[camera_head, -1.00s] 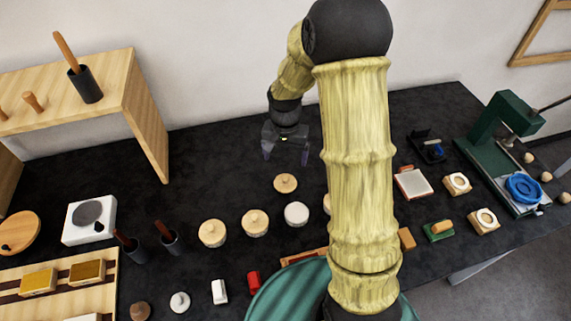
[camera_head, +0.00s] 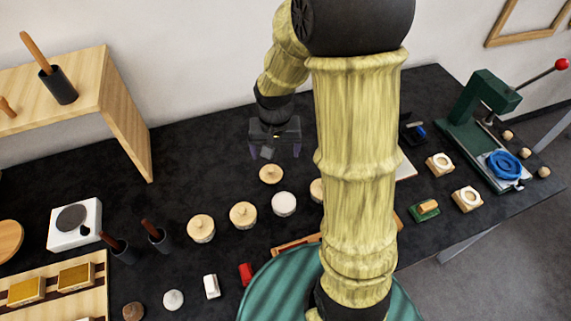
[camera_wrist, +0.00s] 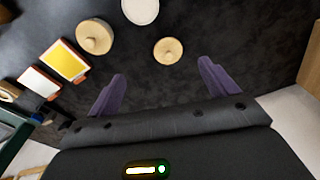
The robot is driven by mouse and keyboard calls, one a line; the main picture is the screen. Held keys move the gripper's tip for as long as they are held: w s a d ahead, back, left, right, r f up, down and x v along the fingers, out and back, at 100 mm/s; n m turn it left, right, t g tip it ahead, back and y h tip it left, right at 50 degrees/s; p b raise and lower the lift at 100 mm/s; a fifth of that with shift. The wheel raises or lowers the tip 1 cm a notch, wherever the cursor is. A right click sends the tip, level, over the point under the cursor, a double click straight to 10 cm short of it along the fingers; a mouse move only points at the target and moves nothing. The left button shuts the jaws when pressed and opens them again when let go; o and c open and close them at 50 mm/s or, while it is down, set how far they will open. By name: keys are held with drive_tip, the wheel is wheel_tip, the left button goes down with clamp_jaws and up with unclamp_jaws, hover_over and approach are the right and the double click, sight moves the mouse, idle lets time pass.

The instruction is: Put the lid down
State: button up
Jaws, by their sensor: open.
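A round pale wooden lid with a small knob (camera_head: 271,174) lies flat on the black table, behind a row of round pots. It also shows in the wrist view (camera_wrist: 168,50). My gripper (camera_head: 275,152) is above the table just behind the lid, its two fingers apart. In the wrist view my open gripper (camera_wrist: 162,70) has nothing between its fingers, and the lid lies beyond the fingertips, apart from them. A white-topped round pot without a knob (camera_head: 284,204) stands in front of the lid; its neighbours have wooden knobbed tops.
Wooden-topped pots (camera_head: 243,215) stand to the left of the white one. Further left are a white hotplate-like box (camera_head: 75,224) and a wooden shelf (camera_head: 125,125). A green press (camera_head: 480,115) stands at the right. The table behind and left of the lid is clear.

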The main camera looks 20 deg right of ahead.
drive_tip(key=s+r+n+t, duration=0.1)
drive_tip(key=s+r+n, duration=0.2)
drive_tip(key=s, duration=0.6)
drive_tip(key=shift+t, duration=0.3)
drive_tip(key=shift+s+d, duration=0.1)
drive_tip(key=shift+r, duration=0.1)
